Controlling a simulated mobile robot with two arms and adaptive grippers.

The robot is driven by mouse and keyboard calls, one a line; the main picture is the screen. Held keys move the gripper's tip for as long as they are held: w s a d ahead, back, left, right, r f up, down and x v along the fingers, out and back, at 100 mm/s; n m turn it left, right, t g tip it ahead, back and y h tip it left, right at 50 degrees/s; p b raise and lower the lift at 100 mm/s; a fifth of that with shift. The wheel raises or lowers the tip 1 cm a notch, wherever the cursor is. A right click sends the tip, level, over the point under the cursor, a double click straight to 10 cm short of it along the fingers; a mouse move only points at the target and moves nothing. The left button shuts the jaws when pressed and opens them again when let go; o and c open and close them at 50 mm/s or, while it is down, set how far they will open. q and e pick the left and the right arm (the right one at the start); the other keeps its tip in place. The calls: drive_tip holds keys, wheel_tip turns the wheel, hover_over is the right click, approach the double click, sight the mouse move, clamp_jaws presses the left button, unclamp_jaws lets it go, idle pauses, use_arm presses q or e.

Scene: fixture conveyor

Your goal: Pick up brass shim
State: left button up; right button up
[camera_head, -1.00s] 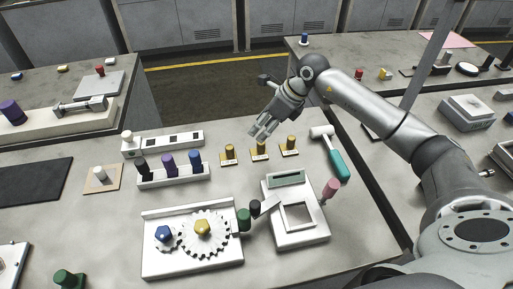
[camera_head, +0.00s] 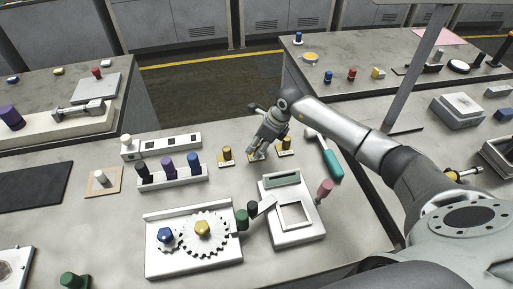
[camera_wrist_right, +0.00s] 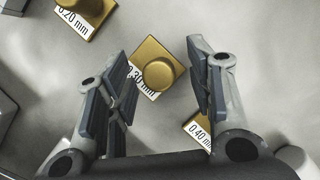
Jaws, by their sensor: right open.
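Three brass shims with raised round knobs and thickness labels sit in a row on the bench. The middle brass shim, labelled 0.30 mm (camera_wrist_right: 157,74), lies between the spread fingers of my open right gripper (camera_wrist_right: 156,58) in the wrist view. No contact with the fingers is clear. In the head view the right gripper (camera_head: 257,152) largely hides this shim. The 0.20 mm shim (camera_head: 226,156) is to its left and the 0.40 mm shim (camera_head: 286,146) to its right. A finger partly covers the 0.40 mm shim in the wrist view (camera_wrist_right: 199,130). My left gripper is out of view.
A teal-handled hammer (camera_head: 331,158) lies right of the shims. A white rack (camera_head: 173,181) with coloured pegs stands to the left. A white framed fixture (camera_head: 300,235) and a gear plate (camera_head: 195,262) are in front. Bare bench lies between the shims and the fixtures.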

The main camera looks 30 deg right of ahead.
drive_tip(key=shift+w+a+f, duration=0.1)
drive_tip(key=shift+f, duration=0.2)
clamp_jaws()
drive_tip(key=shift+r, duration=0.15)
